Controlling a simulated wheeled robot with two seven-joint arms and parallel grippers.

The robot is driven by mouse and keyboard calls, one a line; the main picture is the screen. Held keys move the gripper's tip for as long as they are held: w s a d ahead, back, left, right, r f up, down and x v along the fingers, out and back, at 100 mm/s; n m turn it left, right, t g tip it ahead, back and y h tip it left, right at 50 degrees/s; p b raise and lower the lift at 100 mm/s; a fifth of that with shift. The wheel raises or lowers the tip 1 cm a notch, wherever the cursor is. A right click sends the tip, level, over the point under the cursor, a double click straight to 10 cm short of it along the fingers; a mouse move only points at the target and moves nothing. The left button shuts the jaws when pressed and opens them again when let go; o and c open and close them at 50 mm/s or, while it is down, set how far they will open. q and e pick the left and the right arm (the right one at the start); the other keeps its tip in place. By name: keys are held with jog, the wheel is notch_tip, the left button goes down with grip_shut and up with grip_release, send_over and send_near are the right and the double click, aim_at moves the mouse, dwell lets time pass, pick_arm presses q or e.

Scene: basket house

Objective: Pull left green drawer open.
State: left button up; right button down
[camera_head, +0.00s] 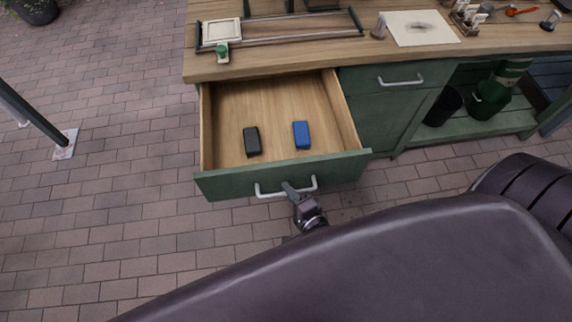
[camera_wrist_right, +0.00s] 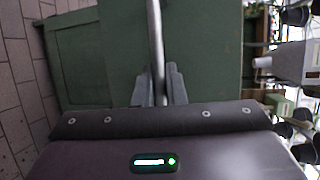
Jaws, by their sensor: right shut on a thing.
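The left green drawer (camera_head: 225,185) is pulled out of the cabinet, and its wooden inside is open to view. A black block and a blue block lie in it. Its white bar handle (camera_head: 270,193) is on the front panel. My right gripper (camera_head: 291,190) is at the handle, shut on the bar. In the right wrist view the handle bar (camera_wrist_right: 155,45) runs between the two fingers of the gripper (camera_wrist_right: 160,85), with the green drawer front (camera_wrist_right: 200,50) behind. My left gripper is in neither view.
The black block (camera_head: 251,141) and blue block (camera_head: 301,135) sit apart on the drawer floor. A second green drawer (camera_head: 385,78) to the right is closed. The wooden worktop (camera_head: 290,60) carries a frame, paper and small tools. Brick paving around the drawer's left is clear.

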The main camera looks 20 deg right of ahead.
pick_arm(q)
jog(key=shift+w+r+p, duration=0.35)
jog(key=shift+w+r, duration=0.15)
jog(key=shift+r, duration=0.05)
pick_arm(e)
jog(key=s, duration=0.1)
jog(key=s+a, duration=0.1)
jog(key=s, duration=0.1)
jog(key=c, duration=1.5)
grip_release()
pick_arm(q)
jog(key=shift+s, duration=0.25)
pick_arm(e)
jog(key=shift+d, duration=0.1)
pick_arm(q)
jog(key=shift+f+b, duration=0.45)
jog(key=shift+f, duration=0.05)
pick_arm(e)
jog(key=a+v, duration=0.1)
jog(key=v, duration=0.6)
jog(key=shift+s+d, duration=0.35)
jog(key=shift+d, duration=0.15)
